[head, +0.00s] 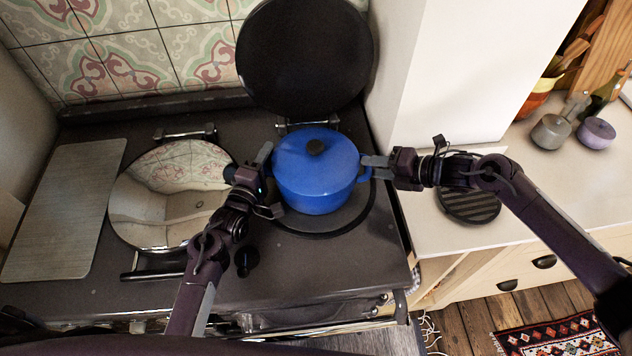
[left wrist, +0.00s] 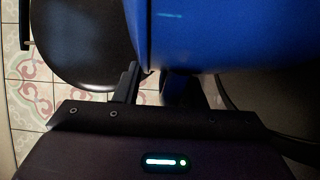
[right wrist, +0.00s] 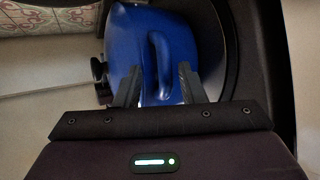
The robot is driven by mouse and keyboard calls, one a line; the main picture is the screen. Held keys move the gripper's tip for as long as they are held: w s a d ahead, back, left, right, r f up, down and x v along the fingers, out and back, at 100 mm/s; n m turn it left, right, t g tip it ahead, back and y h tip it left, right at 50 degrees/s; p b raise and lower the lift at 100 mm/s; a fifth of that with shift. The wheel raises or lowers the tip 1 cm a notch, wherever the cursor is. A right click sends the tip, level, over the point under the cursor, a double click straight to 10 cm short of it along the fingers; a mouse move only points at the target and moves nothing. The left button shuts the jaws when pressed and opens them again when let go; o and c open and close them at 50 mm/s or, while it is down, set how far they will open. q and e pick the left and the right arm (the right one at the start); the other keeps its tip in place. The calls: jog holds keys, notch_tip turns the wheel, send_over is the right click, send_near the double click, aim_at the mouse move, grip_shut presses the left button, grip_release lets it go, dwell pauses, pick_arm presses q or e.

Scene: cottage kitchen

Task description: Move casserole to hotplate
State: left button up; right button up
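The blue casserole (head: 316,180), lid on with a dark knob, is upright over the right round hotplate (head: 345,222) of the stove. I cannot tell for sure whether its base rests fully on it. My left gripper (head: 265,160) is at the pot's left side. In the left wrist view its fingers are apart, with the shaded handle (left wrist: 178,88) between them. My right gripper (head: 374,167) is at the right side. In the right wrist view its fingers are apart, with the blue loop handle (right wrist: 161,62) between their tips and gaps beside it.
The hotplate's round dark cover (head: 305,55) stands raised behind the pot. A shiny closed cover (head: 170,200) lies over the left hotplate. A grey board (head: 65,210) lies far left. A dark ridged trivet (head: 470,203) sits empty on the right counter. A white wall (head: 450,70) juts out behind right.

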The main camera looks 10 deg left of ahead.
pick_arm(q)
jog(key=shift+a+f, duration=0.1)
jog(key=shift+f, duration=0.05)
pick_arm(e)
jog(key=shift+w, duration=0.1)
pick_arm(q)
jog(key=shift+s+a, duration=0.1)
jog(key=shift+s, duration=0.15)
jog(key=v, duration=1.1)
jog(key=shift+s, duration=0.15)
pick_arm(e)
jog(key=v, duration=1.2)
